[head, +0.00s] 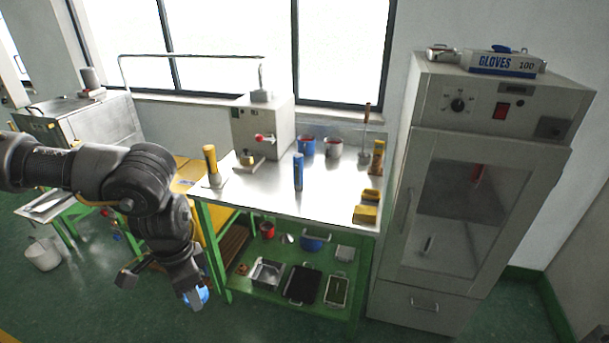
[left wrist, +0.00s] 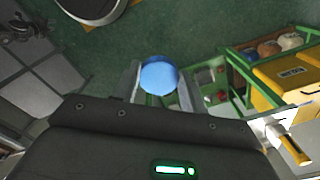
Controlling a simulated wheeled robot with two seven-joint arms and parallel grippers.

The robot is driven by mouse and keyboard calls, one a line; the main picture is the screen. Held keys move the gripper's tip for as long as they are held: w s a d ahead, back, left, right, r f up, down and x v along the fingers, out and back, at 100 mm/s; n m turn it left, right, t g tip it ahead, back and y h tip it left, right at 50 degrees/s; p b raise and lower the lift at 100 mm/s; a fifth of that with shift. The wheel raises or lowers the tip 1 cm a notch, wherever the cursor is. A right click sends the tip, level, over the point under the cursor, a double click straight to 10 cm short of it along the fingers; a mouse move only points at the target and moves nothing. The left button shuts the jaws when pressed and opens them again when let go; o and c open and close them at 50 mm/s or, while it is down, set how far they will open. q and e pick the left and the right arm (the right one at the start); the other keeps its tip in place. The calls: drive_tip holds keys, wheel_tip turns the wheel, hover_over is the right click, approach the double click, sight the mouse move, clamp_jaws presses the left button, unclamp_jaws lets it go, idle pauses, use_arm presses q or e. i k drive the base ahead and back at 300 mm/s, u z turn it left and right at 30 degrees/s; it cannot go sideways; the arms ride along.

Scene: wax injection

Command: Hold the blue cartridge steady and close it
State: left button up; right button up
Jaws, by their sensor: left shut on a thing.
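My left gripper (head: 192,298) hangs low in front of the table, pointing down, well apart from the cartridge. It is shut on a small blue round piece that looks like a cap (head: 203,294). In the left wrist view the blue cap (left wrist: 159,76) sits between the two fingertips, its smooth round face showing. My right gripper is in neither view.
The table (head: 255,190) also bears a yellow cartridge (head: 210,160), a machine with a red knob (head: 263,120), blue and silver pots, and yellow blocks (head: 365,214). Trays lie on the green lower shelf (head: 255,298). A tall cabinet (head: 440,270) stands at the right.

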sight(298, 158)
drive_tip(key=i, duration=0.9)
drive_tip(key=u, duration=0.05)
